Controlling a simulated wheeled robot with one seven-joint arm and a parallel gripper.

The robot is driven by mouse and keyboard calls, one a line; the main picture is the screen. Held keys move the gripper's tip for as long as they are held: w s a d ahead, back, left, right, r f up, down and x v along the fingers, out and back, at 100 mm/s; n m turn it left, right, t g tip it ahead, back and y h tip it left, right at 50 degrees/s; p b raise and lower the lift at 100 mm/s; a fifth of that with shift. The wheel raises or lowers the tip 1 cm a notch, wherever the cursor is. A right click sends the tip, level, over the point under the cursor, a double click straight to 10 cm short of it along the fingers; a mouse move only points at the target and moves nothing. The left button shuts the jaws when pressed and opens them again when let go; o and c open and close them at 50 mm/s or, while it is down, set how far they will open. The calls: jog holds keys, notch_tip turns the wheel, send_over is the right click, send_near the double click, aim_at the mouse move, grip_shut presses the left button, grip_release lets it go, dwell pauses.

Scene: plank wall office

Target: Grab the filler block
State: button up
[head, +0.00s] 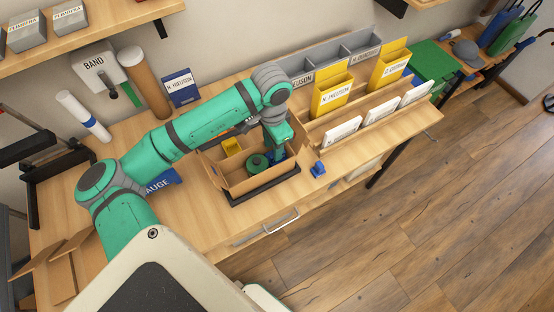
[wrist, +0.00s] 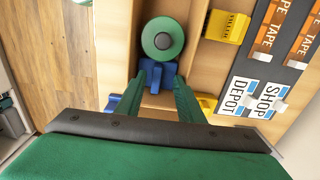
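The yellow block (wrist: 228,27), its label partly readable and seeming to say "FILLER", sits at the upper right in the wrist view. In the head view it is the small yellow block (head: 232,146) at the left of the open cardboard box (head: 262,182). My gripper (wrist: 160,82) points down into the box, right of the yellow block in the head view (head: 279,150). Its green fingers are apart. A blue piece (wrist: 157,73) shows between and beyond the fingertips; contact cannot be told. A green round piece (wrist: 162,38) lies beside the blue piece in the box.
A blue block (head: 318,169) stands on the table right of the box. Yellow bins (head: 331,94) and a wooden rack with white cards (head: 342,132) stand farther right. The box walls rise around my gripper. Bare tabletop (head: 208,205) lies left of the box.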

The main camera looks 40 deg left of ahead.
jog(key=f, duration=0.4)
jog(key=shift+w+d+f, duration=0.15)
jog(key=shift+w+d, duration=0.1)
jog(key=shift+d, duration=0.15)
jog(key=shift+w+f, duration=0.15)
jog(key=shift+w, duration=0.05)
jog(key=shift+s+d, duration=0.1)
jog(key=c, duration=0.9)
jog(key=shift+s, duration=0.1)
grip_shut()
jog(key=shift+a, duration=0.2)
